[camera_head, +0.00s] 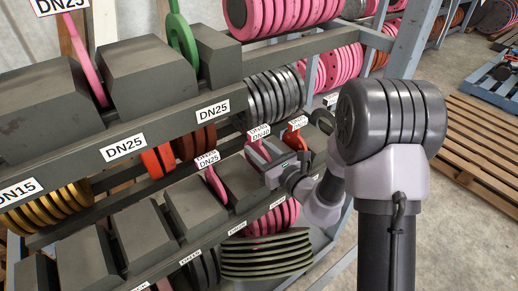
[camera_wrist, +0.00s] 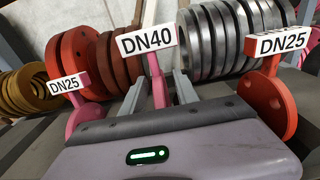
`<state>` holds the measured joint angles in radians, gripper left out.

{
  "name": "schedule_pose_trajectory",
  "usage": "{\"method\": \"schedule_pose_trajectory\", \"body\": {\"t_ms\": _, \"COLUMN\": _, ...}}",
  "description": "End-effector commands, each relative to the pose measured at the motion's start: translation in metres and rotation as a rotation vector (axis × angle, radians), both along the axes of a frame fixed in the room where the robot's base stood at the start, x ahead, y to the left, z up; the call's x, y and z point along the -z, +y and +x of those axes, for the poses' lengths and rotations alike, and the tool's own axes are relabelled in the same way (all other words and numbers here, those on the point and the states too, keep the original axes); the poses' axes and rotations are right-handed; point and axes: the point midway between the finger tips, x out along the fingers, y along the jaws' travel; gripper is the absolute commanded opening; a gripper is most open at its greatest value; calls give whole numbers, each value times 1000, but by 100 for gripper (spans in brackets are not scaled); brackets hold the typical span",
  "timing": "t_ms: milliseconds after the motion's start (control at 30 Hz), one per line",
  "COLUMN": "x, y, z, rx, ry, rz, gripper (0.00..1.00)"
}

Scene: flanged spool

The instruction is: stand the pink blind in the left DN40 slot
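The pink blind (camera_wrist: 157,88), tagged DN40, stands upright in the wrist view; only its stem and tag show clearly above my gripper body. In the head view its pink part (camera_head: 257,151) shows beside my gripper (camera_head: 270,162), on the lower rack. My gripper's two grey fingers (camera_wrist: 158,92) stand on either side of the stem, with gaps visible, so it looks open. The blind's lower part is hidden. Rail labels near my gripper are too small to read, so I cannot tell which slot is the left DN40 one.
A pink piece tagged DN25 (camera_wrist: 84,112) stands left of the blind and a red piece tagged DN25 (camera_wrist: 270,100) stands right. Dark blocks (camera_head: 145,235) fill the lower rack. The upper rail (camera_head: 165,125) crosses above. A wooden pallet (camera_head: 480,150) lies on the floor.

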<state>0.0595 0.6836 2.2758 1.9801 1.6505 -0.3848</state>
Motion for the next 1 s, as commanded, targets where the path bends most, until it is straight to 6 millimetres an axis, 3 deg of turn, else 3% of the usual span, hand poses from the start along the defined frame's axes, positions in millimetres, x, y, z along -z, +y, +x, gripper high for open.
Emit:
{"method": "schedule_pose_trajectory", "body": {"t_ms": 233, "x": 0, "y": -8, "z": -11, "rx": 1, "ry": 6, "rz": -2, "gripper": 36}}
{"method": "schedule_pose_trajectory", "body": {"t_ms": 600, "x": -7, "y": -69, "z": -100, "rx": 7, "ry": 5, "rz": 2, "gripper": 36}}
{"method": "schedule_pose_trajectory", "body": {"t_ms": 733, "x": -16, "y": -80, "z": -117, "rx": 3, "ry": 9, "rz": 3, "gripper": 36}}
{"method": "schedule_pose_trajectory", "body": {"t_ms": 1000, "x": -11, "y": -97, "z": -143, "rx": 2, "ry": 1, "rz": 2, "gripper": 36}}
